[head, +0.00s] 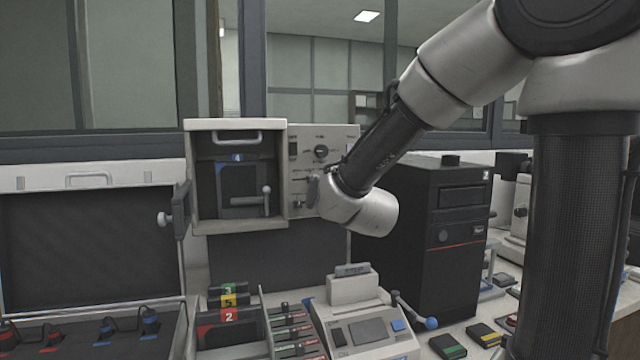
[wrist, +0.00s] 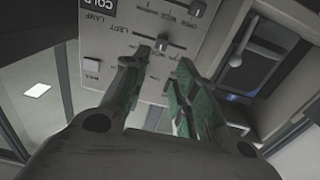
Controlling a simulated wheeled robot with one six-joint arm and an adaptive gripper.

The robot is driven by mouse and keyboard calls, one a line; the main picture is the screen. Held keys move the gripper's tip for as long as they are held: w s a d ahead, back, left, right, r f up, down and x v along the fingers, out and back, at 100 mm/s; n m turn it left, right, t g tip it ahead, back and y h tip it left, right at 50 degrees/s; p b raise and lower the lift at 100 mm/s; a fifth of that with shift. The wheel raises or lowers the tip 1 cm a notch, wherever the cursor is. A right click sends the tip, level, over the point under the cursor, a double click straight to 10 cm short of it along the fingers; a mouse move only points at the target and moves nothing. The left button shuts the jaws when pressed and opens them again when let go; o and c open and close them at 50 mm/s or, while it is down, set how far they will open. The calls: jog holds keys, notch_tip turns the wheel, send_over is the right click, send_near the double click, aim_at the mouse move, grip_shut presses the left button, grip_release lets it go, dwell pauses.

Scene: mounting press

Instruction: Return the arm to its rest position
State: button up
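My arm reaches from the upper right of the head view down to the control panel (head: 322,142) of a beige press cabinet (head: 236,124). My gripper (head: 312,190) is at the panel's lower part and is mostly hidden there by my wrist link. In the wrist view my gripper (wrist: 161,62) shows two dark fingers with greenish pads, spread apart with nothing held between them. The panel (wrist: 150,22), with its labels, sliders and knobs, lies just beyond the fingertips. I cannot tell whether a fingertip touches it.
A black computer tower (head: 440,240) stands right of the cabinet, close beneath my arm. An open case (head: 90,245) is at left. Numbered boxes (head: 228,316) and a grey device with a blue-knobbed lever (head: 362,330) stand in front. Windows are behind; space above the cabinet looks free.

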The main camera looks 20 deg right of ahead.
jog(key=shift+s, duration=0.45)
jog(key=s+a+f+n+g+y, duration=0.1)
jog(key=a+f+g, duration=0.15)
jog(key=f, duration=0.25)
jog(key=s+a+f+g+y, duration=0.2)
jog(key=f+g, duration=0.1)
jog(key=f, duration=0.2)
jog(key=s+d+f+n+g, duration=0.1)
jog(key=s+f+g, duration=0.4)
jog(key=s, duration=0.3)
jog(key=s+d+r+m+g+h, duration=0.1)
jog(key=s+d+r, duration=0.1)
jog(key=s+d, duration=0.5)
jog(key=s+d+r+m+g+h, duration=0.1)
jog(key=s+d+r+g+h, duration=0.1)
jog(key=s+d, duration=0.5)
jog(key=s, duration=0.6)
jog(key=shift+s+d+r, duration=0.15)
jog(key=shift+s+d, duration=0.05)
jog(key=shift+s, duration=0.15)
